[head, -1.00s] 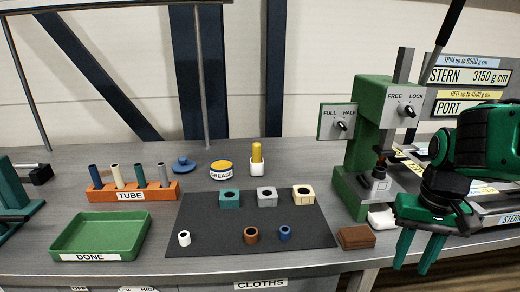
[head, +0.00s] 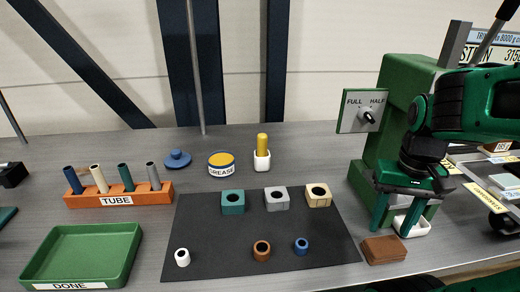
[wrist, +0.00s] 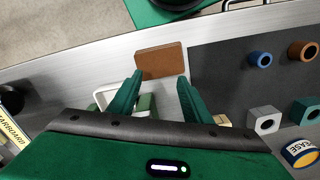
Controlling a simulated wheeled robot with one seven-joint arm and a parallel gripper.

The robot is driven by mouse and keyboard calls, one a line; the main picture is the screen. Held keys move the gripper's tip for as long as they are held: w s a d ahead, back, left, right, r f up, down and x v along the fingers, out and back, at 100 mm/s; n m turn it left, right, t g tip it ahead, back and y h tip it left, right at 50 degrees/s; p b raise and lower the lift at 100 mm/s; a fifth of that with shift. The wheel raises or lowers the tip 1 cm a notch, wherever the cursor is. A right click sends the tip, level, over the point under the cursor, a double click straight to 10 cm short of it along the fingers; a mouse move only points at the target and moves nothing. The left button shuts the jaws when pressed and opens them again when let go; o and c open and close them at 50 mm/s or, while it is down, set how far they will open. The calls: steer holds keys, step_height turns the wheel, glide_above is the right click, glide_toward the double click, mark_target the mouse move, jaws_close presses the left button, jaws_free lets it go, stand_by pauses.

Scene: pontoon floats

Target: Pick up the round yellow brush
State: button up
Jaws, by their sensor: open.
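The round yellow brush (head: 262,142) stands upright in a small white holder (head: 262,164) at the back of the bench, right of the grease tin (head: 221,160). My gripper (head: 396,226) is open and empty, fingers pointing down, at the right near the green press. It is well to the right of the brush and apart from it. In the wrist view the open fingers (wrist: 160,80) have a brown block beyond their tips. The brush is not seen in the wrist view.
A dark mat (head: 210,250) holds several blocks and rings in front of the brush. The green press (head: 395,90) with its FULL/HALF panel (head: 362,111) stands at the right. A brown block (head: 384,250) lies near my gripper. A tube rack (head: 120,196) and green tray (head: 125,245) are left.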

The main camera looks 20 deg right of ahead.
steer(key=shift+s+a+r, duration=0.1)
steer(key=shift+a+r, duration=0.05)
steer(key=shift+r, duration=0.15)
steer(key=w+a+n+t, duration=0.3)
steer(key=w+a, duration=0.1)
steer(key=w, duration=0.5)
step_height(320, 180, up, 11)
steer(key=n+g, duration=0.3)
steer(key=n, duration=1.3)
glide_above(262, 134)
steer(key=shift+r, duration=0.15)
steer(key=shift+w, duration=0.15)
step_height(262, 134, down, 5)
steer(key=shift+f, duration=0.15)
steer(key=shift+s+f, duration=0.15)
steer(key=shift+f, duration=1.25)
steer(key=shift+s+f, duration=0.15)
steer(key=shift+f, duration=1.2)
steer(key=c, duration=1.1)
